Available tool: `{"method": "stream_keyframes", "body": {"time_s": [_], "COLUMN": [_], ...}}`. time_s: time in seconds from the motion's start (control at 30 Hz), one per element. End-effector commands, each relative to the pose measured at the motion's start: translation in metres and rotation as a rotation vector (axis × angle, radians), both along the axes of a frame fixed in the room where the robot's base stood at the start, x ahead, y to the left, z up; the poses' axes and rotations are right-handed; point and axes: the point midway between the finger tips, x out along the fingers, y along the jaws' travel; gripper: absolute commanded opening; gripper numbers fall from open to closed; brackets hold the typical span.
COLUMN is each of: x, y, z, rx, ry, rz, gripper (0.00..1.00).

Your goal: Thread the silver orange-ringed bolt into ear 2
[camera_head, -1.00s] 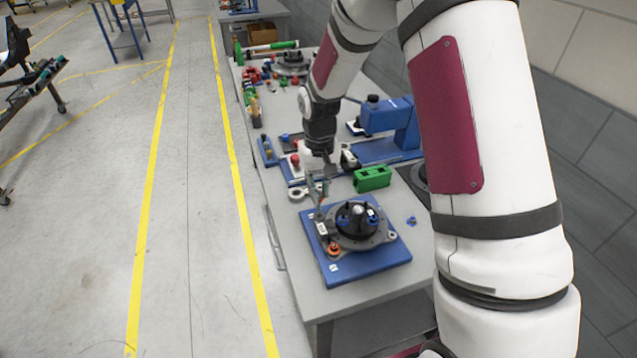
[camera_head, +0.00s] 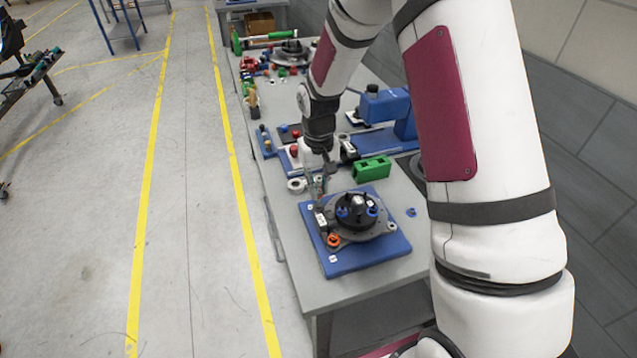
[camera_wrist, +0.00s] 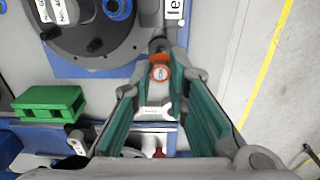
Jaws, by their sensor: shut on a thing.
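The silver bolt with an orange ring (camera_wrist: 160,73) is between my fingertips in the wrist view. My gripper (camera_wrist: 161,84) is shut on it, with its teal fingers closing in from both sides. A dark round part (camera_wrist: 158,46) lies just beyond the bolt at the chassis edge; I cannot tell whether the bolt is in an ear. In the head view, my gripper (camera_head: 318,193) points down at the left rim of the grey round chassis (camera_head: 372,232), which sits on a blue base plate (camera_head: 345,263). Another orange ring (camera_head: 333,240) sits at the chassis's front-left.
A green block (camera_head: 372,168) stands behind the plate, and also shows in the wrist view (camera_wrist: 48,103). A blue vise-like device (camera_head: 385,106) is farther back. Small parts crowd the far bench. The grey bench top (camera_head: 345,296) is clear in front.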

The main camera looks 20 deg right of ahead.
Motion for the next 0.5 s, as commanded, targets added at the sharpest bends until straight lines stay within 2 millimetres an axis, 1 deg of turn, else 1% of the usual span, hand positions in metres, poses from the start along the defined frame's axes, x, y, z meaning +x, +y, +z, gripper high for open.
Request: {"method": "stream_keyframes", "body": {"time_s": [0.2,0.5], "x": [0.0005,0.0003], "y": [0.0000,0.0000], "z": [-0.0065,-0.0068], "rx": [0.000,0.000], "ry": [-0.001,-0.001], "rz": [0.000,0.000], "gripper": [0.00,0.00]}}
